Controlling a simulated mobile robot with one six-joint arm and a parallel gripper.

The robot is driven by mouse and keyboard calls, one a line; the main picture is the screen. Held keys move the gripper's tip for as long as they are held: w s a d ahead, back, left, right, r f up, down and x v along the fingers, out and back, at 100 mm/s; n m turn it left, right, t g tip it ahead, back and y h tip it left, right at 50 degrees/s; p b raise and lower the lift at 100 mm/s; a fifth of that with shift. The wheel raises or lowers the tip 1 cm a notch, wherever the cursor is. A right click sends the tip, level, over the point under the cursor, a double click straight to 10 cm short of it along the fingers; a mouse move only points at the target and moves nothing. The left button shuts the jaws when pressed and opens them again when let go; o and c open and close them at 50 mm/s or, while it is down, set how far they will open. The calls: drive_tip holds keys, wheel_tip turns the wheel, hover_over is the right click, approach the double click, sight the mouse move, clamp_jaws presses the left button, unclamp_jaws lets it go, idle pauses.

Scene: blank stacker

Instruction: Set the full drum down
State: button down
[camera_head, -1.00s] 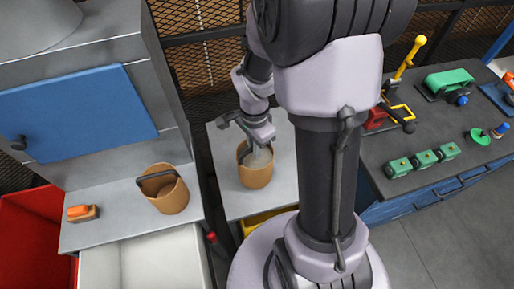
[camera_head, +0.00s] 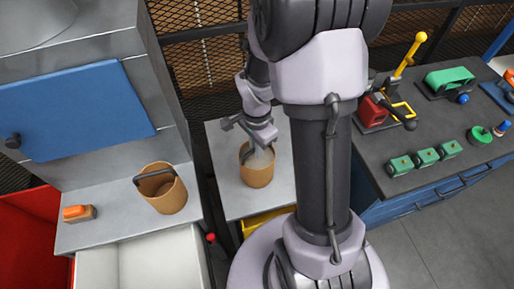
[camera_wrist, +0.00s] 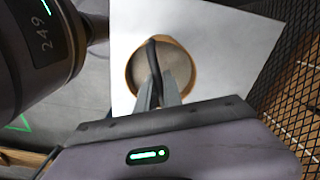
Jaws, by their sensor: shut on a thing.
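A tan drum (camera_head: 257,171) with pale grey contents is upright at the light table (camera_head: 226,202) in the middle of the head view. My gripper (camera_head: 262,144) is above it, shut on its dark handle. In the wrist view the handle (camera_wrist: 153,60) runs up from between my fingers (camera_wrist: 157,95), across the drum's round mouth (camera_wrist: 177,66). The drum looks to be at or very near the table top; I cannot tell whether its base touches. My wrist hides part of its rim.
A second tan drum (camera_head: 165,190) stands on the grey ledge at left, beside an orange-topped block (camera_head: 78,213). A dark bench (camera_head: 400,150) with green parts is at right. Mesh fencing (camera_head: 195,60) stands behind. Bare table surrounds the held drum.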

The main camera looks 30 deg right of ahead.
drive_tip(key=shift+f, duration=0.2)
drive_tip(key=c, duration=1.5)
unclamp_jaws()
drive_tip(key=a+r+n+t+p, duration=0.1)
drive_tip(key=a+r+n+p, duration=0.2)
drive_tip(key=r, duration=1.4)
drive_tip(key=s+a+r+n+t+y+p, duration=0.1)
drive_tip(key=s+a+r+n+t, duration=0.3)
drive_tip(key=s+a+r+n, duration=0.5)
drive_tip(key=s+a+r+y, duration=0.1)
drive_tip(key=s+a, duration=0.1)
drive_tip(key=shift+s+a+r+t, duration=0.2)
drive_tip(key=shift+a+r+t, duration=0.1)
drive_tip(key=shift+a+t, duration=0.1)
